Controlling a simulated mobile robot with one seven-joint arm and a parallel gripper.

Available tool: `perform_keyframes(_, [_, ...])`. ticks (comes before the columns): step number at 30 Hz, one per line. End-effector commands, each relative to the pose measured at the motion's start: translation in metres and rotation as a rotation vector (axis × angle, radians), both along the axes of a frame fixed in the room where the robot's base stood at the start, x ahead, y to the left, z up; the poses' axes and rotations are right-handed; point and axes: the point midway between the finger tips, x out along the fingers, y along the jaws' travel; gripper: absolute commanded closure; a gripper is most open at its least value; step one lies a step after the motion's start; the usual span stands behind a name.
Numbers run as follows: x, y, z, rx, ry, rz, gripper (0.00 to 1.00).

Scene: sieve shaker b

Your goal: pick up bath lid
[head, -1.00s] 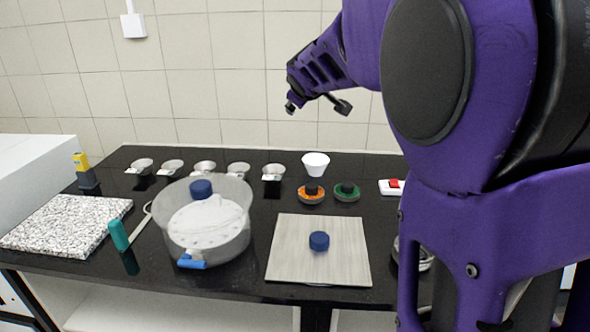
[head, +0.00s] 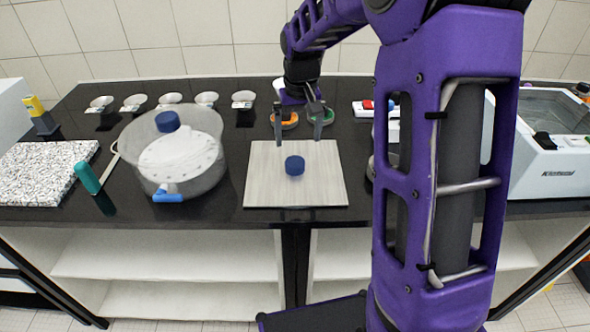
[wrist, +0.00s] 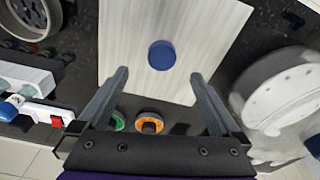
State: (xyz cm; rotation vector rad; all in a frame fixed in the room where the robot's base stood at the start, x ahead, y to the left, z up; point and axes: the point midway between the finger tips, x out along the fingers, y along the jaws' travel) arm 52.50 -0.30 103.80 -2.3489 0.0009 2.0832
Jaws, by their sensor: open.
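The bath lid appears to be the square brushed-metal plate (head: 265,185) with a round blue knob (head: 294,165) at its middle, lying flat on the black bench. In the wrist view the plate (wrist: 130,40) and its knob (wrist: 161,55) show ahead of my fingers. My gripper (head: 299,137) is open and empty, pointing down above the plate's far edge. In the wrist view the knob lies between the lines of the fingers of my gripper (wrist: 159,75), apart from both.
A translucent round vessel (head: 207,165) with a blue knob and tap stands left of the plate. Orange (head: 284,119) and green (head: 327,117) round pieces sit behind it. The open white Kinland device (head: 555,172) stands right. A speckled slab (head: 38,168) lies far left.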

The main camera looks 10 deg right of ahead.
Motion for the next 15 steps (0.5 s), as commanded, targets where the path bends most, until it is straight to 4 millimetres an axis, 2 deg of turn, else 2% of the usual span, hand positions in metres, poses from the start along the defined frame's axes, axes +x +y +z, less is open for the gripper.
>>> perform_keyframes(1, [0.000,0.000,-0.012,0.000,0.005,0.001,0.00])
perform_keyframes(3, [0.002,0.000,-0.023,0.000,0.004,0.001,0.00])
perform_keyframes(11, [0.006,0.001,-0.041,0.000,0.000,0.002,0.00])
perform_keyframes(15, [0.011,0.003,-0.061,0.000,0.003,0.002,0.00])
